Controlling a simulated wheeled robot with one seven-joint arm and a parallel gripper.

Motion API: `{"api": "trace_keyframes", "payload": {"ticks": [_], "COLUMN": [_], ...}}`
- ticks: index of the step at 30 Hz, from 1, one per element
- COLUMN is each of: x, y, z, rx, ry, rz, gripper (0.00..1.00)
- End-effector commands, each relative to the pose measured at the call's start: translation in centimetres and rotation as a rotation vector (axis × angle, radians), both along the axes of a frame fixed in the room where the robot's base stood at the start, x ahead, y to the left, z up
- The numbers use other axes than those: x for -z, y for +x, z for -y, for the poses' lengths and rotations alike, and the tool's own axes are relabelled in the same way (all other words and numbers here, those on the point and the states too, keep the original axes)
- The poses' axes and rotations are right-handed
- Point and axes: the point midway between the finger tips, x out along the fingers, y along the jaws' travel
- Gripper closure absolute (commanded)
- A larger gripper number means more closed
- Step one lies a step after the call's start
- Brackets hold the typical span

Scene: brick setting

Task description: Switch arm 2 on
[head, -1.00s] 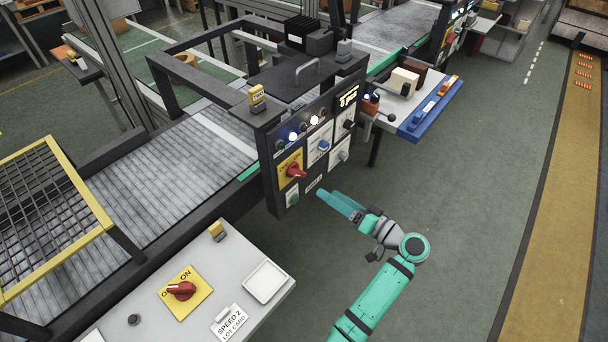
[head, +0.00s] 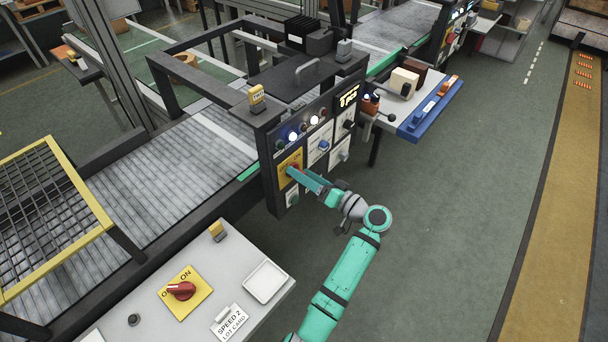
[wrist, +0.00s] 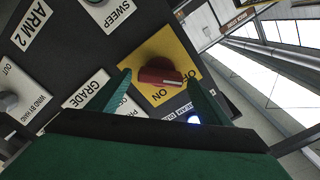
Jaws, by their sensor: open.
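A red rotary knob (wrist: 160,77) sits on a yellow plate (wrist: 176,55) on the dark upright panel (head: 268,172). In the wrist view the plate shows ON upside down below the knob, and another word at its right is partly hidden by a finger. A white ARM 2 label (wrist: 32,25) is on the same panel. My gripper (head: 300,176) is at the panel face, covering much of the knob in the head view. In the wrist view my open fingers are on either side of the knob; contact is not clear.
Other panel controls surround the knob, including a blue switch (head: 323,145) and lit lamps (head: 293,137). A second red knob on a yellow ON plate (head: 201,300) is on the grey table (head: 245,312) in front.

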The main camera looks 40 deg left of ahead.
Motion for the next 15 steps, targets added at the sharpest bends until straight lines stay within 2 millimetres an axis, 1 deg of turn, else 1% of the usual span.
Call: {"api": "trace_keyframes", "payload": {"ticks": [8, 11, 12, 13, 14, 15], "x": [0.00, 0.01, 0.01, 0.01, 0.01, 0.00], "y": [0.02, 0.02, 0.02, 0.02, 0.02, 0.02], "z": [-0.14, -0.13, -0.13, -0.13, -0.13, -0.12], "rx": [0.000, 0.001, 0.000, 0.000, 0.000, 0.000], "ry": [0.000, 0.001, 0.000, 0.000, 0.000, 0.000], "rz": [0.000, 0.000, 0.000, 0.000, 0.000, 0.000], "gripper": [0.28, 0.50, 0.59, 0.66, 0.70, 0.69]}}
